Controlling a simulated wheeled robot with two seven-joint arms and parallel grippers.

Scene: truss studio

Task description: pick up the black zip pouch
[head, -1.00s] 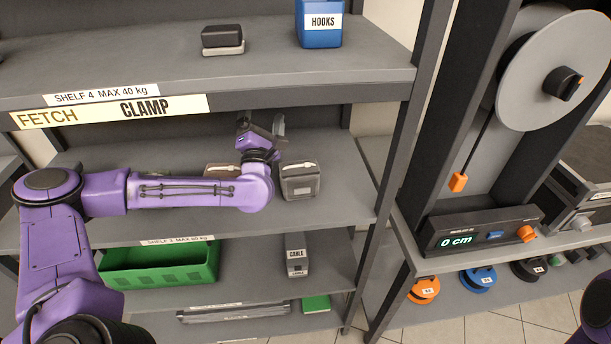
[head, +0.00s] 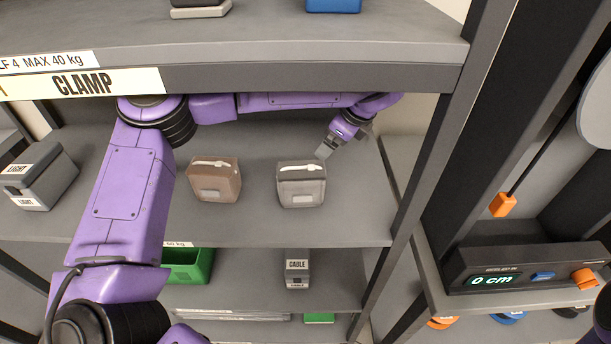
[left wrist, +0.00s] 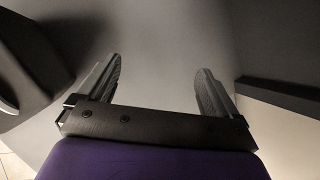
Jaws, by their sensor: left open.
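The dark grey-black zip pouch (head: 302,186) stands upright on the middle shelf, with a pale zip strip along its top. A brown pouch (head: 215,180) of similar shape stands to its left. My left gripper (head: 325,151) reaches in under the upper shelf and points down to the left, just behind and right of the dark pouch's top. In the left wrist view its two fingers (left wrist: 160,72) are apart with nothing between them. A dark shape (left wrist: 32,68) shows left of the fingers there; I cannot tell what it is. My right gripper is out of view.
The upper shelf (head: 260,40) overhangs my left arm closely. A rack post (head: 435,150) stands to the right. A grey LIGHT box (head: 45,180) sits at the left. A green bin (head: 188,266) and CABLE box (head: 297,273) are on the shelf below.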

